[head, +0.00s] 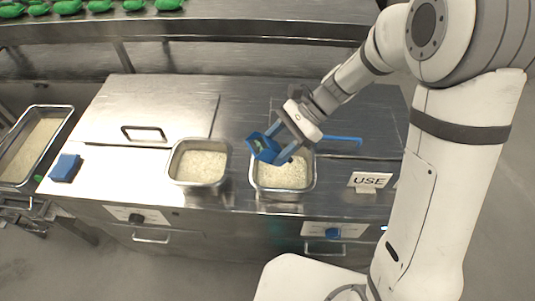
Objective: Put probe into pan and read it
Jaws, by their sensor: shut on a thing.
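My gripper (287,147) is shut on a blue probe (264,149), a boxy body with a small greenish face. It holds the probe tilted above the left rim of the right pan (256,188). This square metal pan holds pale rice (282,175). A second metal pan (176,180) with rice stands to its left. I cannot tell whether any tip of the probe reaches into the rice. No reading is legible.
A blue block (65,168) lies on the counter at the left. A long metal tray (70,116) of rice is at the far left. A "USE" sign (369,181) stands on the right. A blue handle (343,139) lies behind the right pan. Green bundles (100,6) sit on the back shelf.

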